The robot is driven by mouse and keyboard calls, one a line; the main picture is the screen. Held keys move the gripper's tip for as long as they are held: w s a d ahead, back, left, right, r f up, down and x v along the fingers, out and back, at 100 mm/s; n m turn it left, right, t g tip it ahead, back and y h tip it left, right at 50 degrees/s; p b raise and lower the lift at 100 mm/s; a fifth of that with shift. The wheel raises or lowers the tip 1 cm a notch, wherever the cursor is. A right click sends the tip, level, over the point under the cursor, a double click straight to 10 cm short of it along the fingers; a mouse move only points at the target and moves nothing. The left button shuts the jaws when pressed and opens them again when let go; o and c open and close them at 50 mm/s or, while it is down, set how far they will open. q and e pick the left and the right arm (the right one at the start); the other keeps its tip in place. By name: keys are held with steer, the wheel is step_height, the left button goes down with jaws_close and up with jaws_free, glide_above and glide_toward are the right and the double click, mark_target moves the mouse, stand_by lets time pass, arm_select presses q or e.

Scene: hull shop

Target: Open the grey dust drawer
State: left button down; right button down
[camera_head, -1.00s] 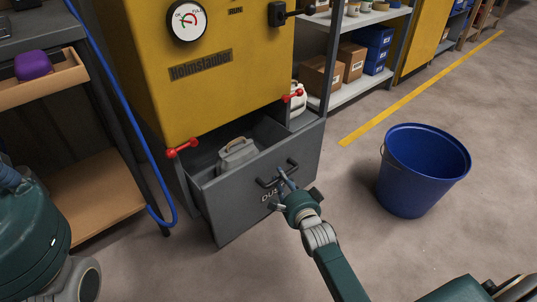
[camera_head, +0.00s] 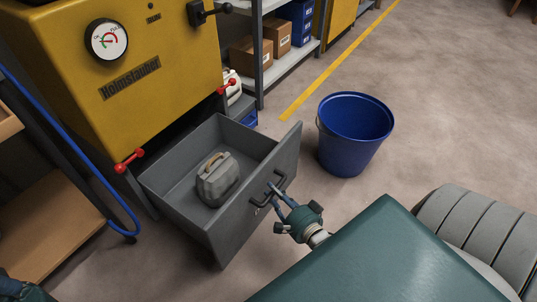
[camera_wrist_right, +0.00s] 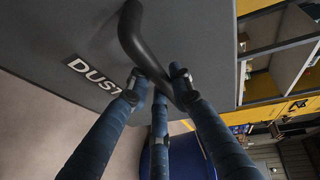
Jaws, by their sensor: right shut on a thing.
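The grey dust drawer (camera_head: 205,235) stands pulled out of the yellow machine (camera_head: 160,75), its inside showing from above. A grey canister with a handle (camera_head: 217,182) sits in it. My right gripper (camera_head: 275,193) is shut on the dark drawer handle (camera_head: 283,186) on the drawer's front. In the right wrist view my fingers (camera_wrist_right: 160,85) close around the dark handle bar (camera_wrist_right: 135,42), beside the "DUST" label (camera_wrist_right: 92,76).
A blue bucket (camera_head: 352,140) stands on the floor to the right of the drawer. Two red clamps (camera_head: 130,160) flank the drawer opening. A blue hose (camera_head: 75,150) hangs at left by a shelf.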

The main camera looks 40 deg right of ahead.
stand_by(0.3)
steer(key=c, duration=1.5)
jaws_free()
steer(key=shift+c, duration=0.2)
steer(key=shift+s, duration=0.1)
steer(key=s+r, duration=0.2)
steer(key=s, duration=0.9)
steer(key=shift+s+a, duration=0.3)
steer(key=shift+s, duration=0.05)
steer(key=shift+r, duration=0.1)
